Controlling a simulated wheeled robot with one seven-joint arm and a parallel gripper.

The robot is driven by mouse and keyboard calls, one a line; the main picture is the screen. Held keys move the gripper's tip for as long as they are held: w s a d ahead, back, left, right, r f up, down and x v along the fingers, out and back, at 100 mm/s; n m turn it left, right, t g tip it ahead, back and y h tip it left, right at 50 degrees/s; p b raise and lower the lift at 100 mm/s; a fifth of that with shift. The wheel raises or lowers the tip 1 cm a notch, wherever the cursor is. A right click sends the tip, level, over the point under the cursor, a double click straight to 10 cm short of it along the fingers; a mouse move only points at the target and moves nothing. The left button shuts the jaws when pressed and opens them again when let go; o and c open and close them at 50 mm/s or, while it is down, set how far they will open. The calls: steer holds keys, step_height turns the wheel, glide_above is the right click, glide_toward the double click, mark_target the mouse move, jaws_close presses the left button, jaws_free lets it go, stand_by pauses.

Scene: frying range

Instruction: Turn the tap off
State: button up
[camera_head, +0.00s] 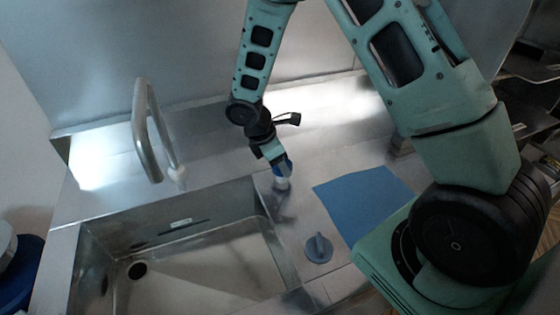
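The tap spout (148,128) is a grey bent tube. It rises from the steel counter behind the sink, and its outlet hangs near the sink's back edge. No water stream can be made out. A grey-blue knob (318,248) with a raised grip stands on the counter right of the sink. My gripper (281,166) points down behind that knob, near the sink's back right corner. It is at a small object with a blue top and pale base (282,183). The fingers are too small and overlapped to show whether they grip it.
The steel sink basin (205,262) with a dark drain lies left of the knob. A blue cloth or mat (362,203) lies flat on the counter to the right. A steel wall (150,45) rises behind. A dark blue object (20,272) is at the left edge.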

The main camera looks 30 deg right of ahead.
steer(key=o, duration=0.3)
steer(key=b+v, duration=0.1)
steer(key=v, duration=1.6)
steer(key=shift+r+b, duration=0.25)
steer(key=shift+b, duration=0.15)
